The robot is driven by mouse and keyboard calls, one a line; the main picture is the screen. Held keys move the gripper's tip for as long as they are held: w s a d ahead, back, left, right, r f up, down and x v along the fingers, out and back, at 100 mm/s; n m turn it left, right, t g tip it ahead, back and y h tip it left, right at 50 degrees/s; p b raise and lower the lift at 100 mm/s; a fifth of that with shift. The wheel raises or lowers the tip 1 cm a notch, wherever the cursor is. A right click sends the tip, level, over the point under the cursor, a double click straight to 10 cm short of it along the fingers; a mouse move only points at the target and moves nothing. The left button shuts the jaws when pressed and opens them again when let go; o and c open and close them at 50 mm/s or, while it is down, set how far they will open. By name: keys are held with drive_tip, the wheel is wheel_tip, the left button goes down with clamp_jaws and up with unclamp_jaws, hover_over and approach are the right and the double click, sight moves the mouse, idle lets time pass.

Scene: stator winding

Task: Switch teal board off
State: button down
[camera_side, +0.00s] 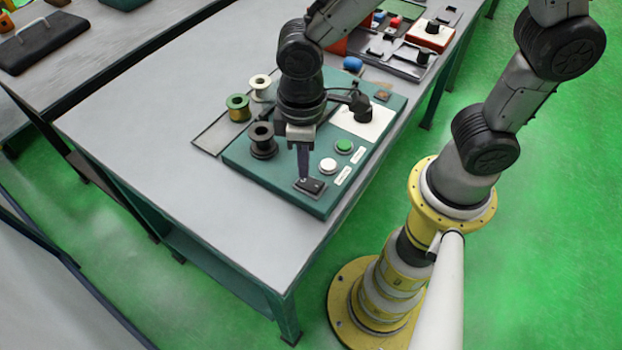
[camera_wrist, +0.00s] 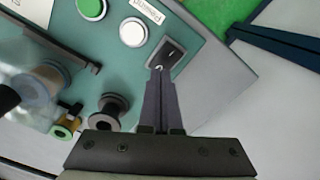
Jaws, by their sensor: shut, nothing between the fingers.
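The teal board (camera_side: 240,158) lies on the grey table, and it also fills the upper left of the wrist view (camera_wrist: 110,60). A black rocker switch (camera_side: 310,187) sits near its front corner; the wrist view shows the switch (camera_wrist: 172,50) just past my fingertips. My gripper (camera_side: 303,176) is shut and points down, its tips at the edge of the switch; in the wrist view the tips (camera_wrist: 160,72) overlap the switch's near end. I cannot tell whether they touch it. A white button (camera_side: 328,165) and a green button (camera_side: 344,146) are beside the switch.
A black spool (camera_side: 262,140) stands on the board just left of my gripper. A green-gold spool (camera_side: 238,107) and a cream spool (camera_side: 260,87) stand behind it. A black knob on a white plate (camera_side: 365,122) is to the right. The table's front left (camera_side: 180,185) is clear.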

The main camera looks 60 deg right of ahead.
sight(304, 180)
wheel_tip(304, 180, up, 5)
drive_tip(key=shift+r, duration=0.1)
idle(0.6)
drive_tip(key=shift+d, duration=0.1)
drive_tip(key=d+r+m+t, duration=0.3)
drive_tip(key=d+r+m, duration=0.1)
drive_tip(key=d+r, duration=0.45)
drive_tip(key=s+d+m+t, duration=0.2)
drive_tip(key=s+d, duration=0.4)
drive_tip(key=s, duration=0.2)
drive_tip(key=shift+d+r+t, duration=0.15)
drive_tip(key=shift+d+t, duration=0.15)
drive_tip(key=shift+d, duration=0.1)
